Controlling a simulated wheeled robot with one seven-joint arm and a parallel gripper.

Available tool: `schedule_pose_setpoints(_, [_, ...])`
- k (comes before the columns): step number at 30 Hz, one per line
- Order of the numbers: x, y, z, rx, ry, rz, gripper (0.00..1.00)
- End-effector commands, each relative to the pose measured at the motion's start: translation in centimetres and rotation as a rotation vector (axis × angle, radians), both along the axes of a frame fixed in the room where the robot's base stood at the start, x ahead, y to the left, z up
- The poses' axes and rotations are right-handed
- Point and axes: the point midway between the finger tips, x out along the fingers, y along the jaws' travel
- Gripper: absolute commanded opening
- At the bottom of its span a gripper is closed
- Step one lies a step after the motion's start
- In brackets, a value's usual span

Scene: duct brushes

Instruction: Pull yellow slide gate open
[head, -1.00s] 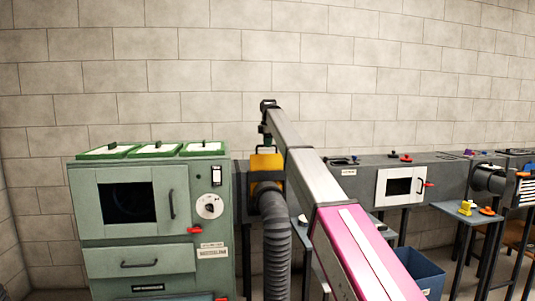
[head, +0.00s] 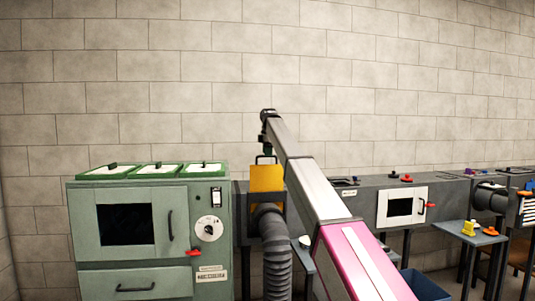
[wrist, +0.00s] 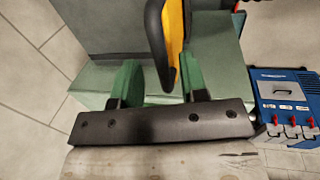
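The yellow slide gate (head: 266,178) stands upright in the grey duct, to the right of the green cabinet, with its plate rising above the duct top. Its black loop handle (head: 265,158) is on the gate's upper edge. My gripper (head: 267,151) is at the handle, pointing down from the end of my arm. In the wrist view the green fingers (wrist: 157,75) stand on either side of the black handle (wrist: 157,45), with narrow gaps showing. The gripper looks open around the handle. The yellow plate (wrist: 175,35) shows behind the handle.
The green cabinet (head: 150,235) stands at left. A black ribbed hose (head: 274,245) hangs in front of the gate. At right are the grey duct (head: 355,208), a small table (head: 462,232) with coloured parts and a blue bin (head: 425,287). A blue unit (wrist: 287,95) shows in the wrist view.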

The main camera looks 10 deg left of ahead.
Motion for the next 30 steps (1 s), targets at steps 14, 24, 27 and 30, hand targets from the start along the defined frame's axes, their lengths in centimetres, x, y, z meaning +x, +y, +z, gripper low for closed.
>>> schedule_pose_setpoints(14, [-1.1,-0.3,6.3,0.0,-0.001,0.0,0.4])
schedule_pose_setpoints(24, [-1.9,-0.6,10.5,0.0,-0.001,0.0,0.4])
schedule_pose_setpoints(27, [-2.0,-0.6,10.6,0.0,-0.001,0.0,0.4])
schedule_pose_setpoints(30, [-2.0,-0.6,10.5,0.0,-0.001,0.0,0.4])
